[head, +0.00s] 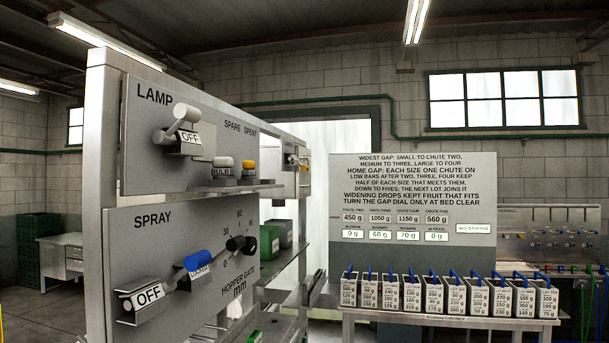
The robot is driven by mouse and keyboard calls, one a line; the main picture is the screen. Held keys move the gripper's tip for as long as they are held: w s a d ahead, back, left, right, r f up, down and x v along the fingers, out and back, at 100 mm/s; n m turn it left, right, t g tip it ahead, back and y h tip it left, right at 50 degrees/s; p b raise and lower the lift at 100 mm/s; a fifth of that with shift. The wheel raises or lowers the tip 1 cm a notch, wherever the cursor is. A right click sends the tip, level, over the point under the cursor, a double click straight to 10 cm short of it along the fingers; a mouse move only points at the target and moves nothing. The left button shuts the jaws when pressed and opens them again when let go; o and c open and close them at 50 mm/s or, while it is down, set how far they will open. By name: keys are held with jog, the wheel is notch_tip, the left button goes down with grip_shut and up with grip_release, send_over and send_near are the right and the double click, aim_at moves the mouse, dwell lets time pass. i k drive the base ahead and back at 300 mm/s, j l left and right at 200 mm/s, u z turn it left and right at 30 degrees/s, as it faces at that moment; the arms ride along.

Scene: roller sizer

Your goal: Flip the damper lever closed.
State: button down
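No lever labelled damper can be read in this head view. On the near grey panel, a lamp lever (184,120) with a pale handle sits beside an OFF plate. Below it is a spray lever (132,302) with a white end and an OFF plate. To its right is a lever with a blue handle (198,261); the small plate by it is partly hidden and its word is unclear. A black hopper gate knob (241,244) sits by a numbered scale in mm. My gripper is not in view.
A sign board (413,200) with weight readouts stands at the centre back. In front of it, a bench (450,320) bears a row of labelled bins with blue handles. Another control panel (550,238) is at the far right. Open floor (45,305) shows at left.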

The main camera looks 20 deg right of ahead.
aim_at(303, 167)
jog(key=i+l+z, duration=0.1)
jog(key=i+l, duration=0.45)
jog(key=i+l+z, duration=0.15)
jog(key=i+l, duration=0.35)
jog(key=i+l+z, duration=0.1)
jog(key=i+l, duration=0.3)
jog(key=i, duration=0.25)
jog(key=i+l+z, duration=0.15)
jog(key=i+l, duration=0.25)
jog(key=i, duration=0.2)
